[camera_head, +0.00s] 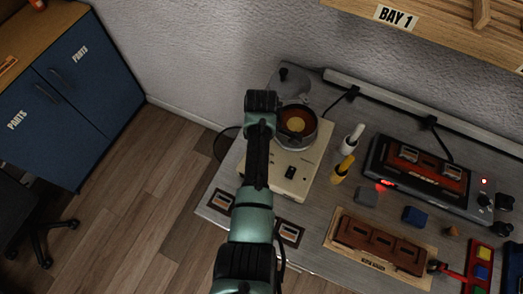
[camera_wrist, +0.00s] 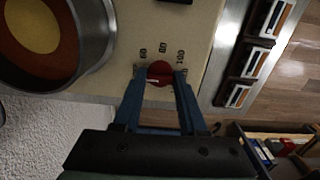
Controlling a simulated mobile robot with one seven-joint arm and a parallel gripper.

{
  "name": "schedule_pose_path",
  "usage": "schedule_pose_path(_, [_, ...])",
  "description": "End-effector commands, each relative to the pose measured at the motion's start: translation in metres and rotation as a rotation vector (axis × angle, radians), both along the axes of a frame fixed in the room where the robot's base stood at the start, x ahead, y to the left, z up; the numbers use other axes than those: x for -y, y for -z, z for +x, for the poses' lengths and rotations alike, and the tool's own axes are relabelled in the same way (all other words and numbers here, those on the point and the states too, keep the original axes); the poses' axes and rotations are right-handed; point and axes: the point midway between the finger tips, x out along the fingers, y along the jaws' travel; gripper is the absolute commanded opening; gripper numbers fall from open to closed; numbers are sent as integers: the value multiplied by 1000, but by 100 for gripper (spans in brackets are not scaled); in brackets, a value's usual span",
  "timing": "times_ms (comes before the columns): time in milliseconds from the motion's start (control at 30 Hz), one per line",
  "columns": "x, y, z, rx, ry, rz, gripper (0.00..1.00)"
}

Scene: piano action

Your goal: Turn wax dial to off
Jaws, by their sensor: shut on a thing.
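The wax dial (camera_wrist: 160,70) is a small round red knob on the cream face of the wax heater (camera_head: 311,170), with the numbers 60, 80 and 100 printed around it in the wrist view. My gripper (camera_wrist: 160,78) has its two blue fingers closed on the dial, one on each side. The dial's pointer and any off mark cannot be made out. The metal wax pot (camera_head: 297,125) with amber wax sits on the heater, and its rim (camera_wrist: 108,45) shows at the upper left of the wrist view. In the head view my arm hides the dial and fingertips.
Farther right is a black-framed device (camera_head: 420,172) with a red light. Framed cards (camera_head: 289,233) lie near the bench's front edge. A blue cabinet (camera_head: 72,105) stands left.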

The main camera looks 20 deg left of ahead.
Motion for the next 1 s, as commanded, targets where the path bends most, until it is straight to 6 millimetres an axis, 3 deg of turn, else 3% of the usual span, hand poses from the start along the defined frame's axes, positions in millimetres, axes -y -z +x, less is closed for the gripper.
schedule_pose_path(33, [-1, -2, 1, 4, -3, 2, 0])
schedule_pose_path(67, [-1, -2, 1, 4, -3, 2, 45])
schedule_pose_path(200, [-1, -1, 1, 3, -2, 1, 70])
schedule_pose_path(633, [0, -8, 1, 2, 0, 0, 71])
schedule_pose_path(767, [0, -26, 1, 5, 0, 1, 71])
schedule_pose_path(1000, [-1, -78, 2, 8, 0, 2, 71])
